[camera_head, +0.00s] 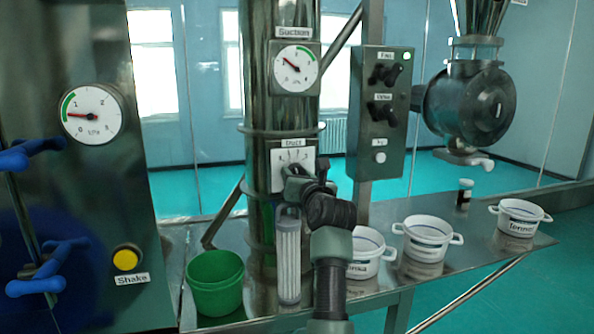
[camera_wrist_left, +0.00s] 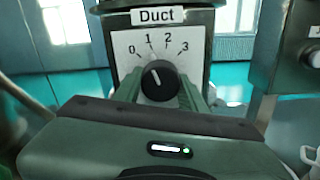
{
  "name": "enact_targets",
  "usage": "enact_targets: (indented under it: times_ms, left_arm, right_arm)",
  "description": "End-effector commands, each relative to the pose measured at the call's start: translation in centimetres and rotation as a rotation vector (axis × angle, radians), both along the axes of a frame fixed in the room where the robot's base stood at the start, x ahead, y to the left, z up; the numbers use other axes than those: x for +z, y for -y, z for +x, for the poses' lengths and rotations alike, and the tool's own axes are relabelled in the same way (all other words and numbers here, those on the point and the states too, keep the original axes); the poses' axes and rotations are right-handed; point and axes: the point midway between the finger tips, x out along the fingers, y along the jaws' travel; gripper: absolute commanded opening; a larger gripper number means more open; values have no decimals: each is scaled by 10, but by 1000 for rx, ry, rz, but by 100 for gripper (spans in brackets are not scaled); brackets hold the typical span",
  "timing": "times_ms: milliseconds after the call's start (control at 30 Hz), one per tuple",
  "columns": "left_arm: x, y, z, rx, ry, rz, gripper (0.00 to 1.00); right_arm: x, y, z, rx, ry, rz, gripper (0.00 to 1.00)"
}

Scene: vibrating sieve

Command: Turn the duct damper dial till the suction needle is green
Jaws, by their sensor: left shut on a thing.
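The duct damper dial is a black knob (camera_wrist_left: 160,80) on a white plate marked 0 to 3 under a "Duct" label. Its white pointer line is near 1 in the left wrist view. My left gripper (camera_head: 296,178) is at this plate (camera_head: 307,159) on the metal duct and hides most of the knob in the head view. In the left wrist view its greenish fingers (camera_wrist_left: 160,90) stand on both sides of the knob, shut on it. The suction gauge (camera_head: 296,68) is above; its dark red needle points up-left, outside the green arc on the upper right. My right gripper is not in view.
A control box (camera_head: 380,110) with knobs stands right of the duct. A pressure gauge (camera_head: 91,114) and blue handles (camera_head: 50,267) are at left.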

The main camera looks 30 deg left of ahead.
Motion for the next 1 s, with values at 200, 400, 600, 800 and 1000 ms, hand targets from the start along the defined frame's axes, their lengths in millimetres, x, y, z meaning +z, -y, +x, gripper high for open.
enact_targets:
  times_ms: [200, 400, 600, 800, 1000]
  left_arm:
    - [0, -1, 0, 1, -46, 38, 0]
    - [0, -1, 0, 1, -57, 47, 0]
    - [0, -1, 0, 1, -55, 48, 0]
    - [0, -1, 0, 1, -55, 47, 63]
    - [0, 0, 0, 0, -55, 47, 63]
  right_arm:
    - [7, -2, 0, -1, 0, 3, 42]
    - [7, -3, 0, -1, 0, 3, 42]
    - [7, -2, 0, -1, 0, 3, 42]
    - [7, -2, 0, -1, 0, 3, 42]
    - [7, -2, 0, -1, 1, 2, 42]
